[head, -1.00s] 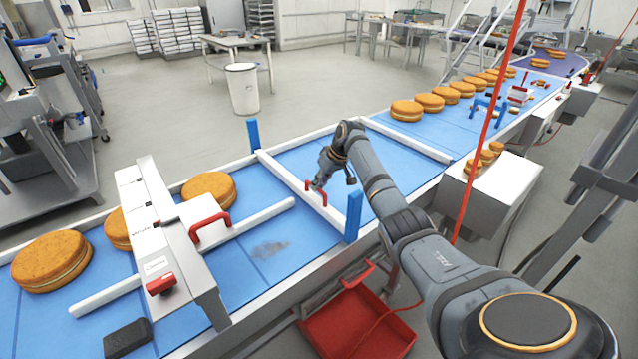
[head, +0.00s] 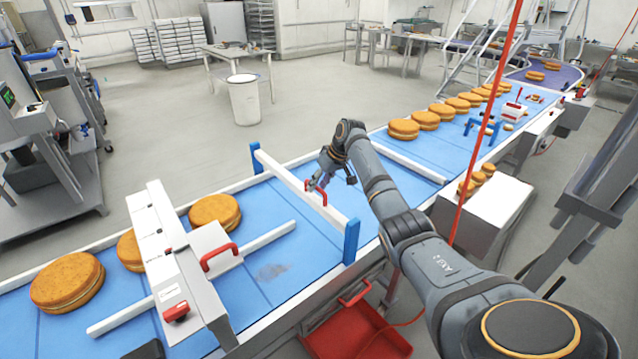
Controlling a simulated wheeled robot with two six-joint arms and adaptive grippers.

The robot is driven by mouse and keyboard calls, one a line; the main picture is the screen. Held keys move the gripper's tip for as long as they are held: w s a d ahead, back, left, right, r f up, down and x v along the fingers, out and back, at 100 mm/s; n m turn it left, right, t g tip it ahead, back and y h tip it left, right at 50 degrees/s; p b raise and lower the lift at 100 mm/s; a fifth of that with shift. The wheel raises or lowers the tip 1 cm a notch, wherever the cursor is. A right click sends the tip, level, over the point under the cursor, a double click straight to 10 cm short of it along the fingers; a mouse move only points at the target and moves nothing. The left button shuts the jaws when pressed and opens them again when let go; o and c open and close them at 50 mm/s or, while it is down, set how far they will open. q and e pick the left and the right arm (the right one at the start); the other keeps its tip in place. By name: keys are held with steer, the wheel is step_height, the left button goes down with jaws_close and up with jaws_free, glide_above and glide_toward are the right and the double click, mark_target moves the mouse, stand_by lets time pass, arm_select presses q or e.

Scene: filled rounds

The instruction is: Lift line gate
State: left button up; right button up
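The line gate is a white bar (head: 286,179) across the blue conveyor, between two blue posts (head: 351,241). It sits high, near the tops of the posts, above the belt. A red handle (head: 317,199) is fixed near its middle. My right gripper (head: 315,186) is at this handle, with its fingers around it and apparently closed on it. The fingertips are small and partly merge with the handle. My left gripper is not in view.
Filled rounds (head: 68,283) wait on the left under a white machine bridge (head: 178,265) with its own red handle. More rounds (head: 404,129) line the belt beyond the gate. A red cord (head: 487,120) hangs at right. A red bin (head: 358,332) stands below.

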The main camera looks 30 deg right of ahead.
steer(key=shift+s+r, duration=0.1)
steer(key=shift+r, duration=0.1)
steer(key=v, duration=1.1)
steer(key=shift+r, duration=0.3)
steer(key=shift+s+d, duration=0.1)
steer(key=shift+d, duration=0.05)
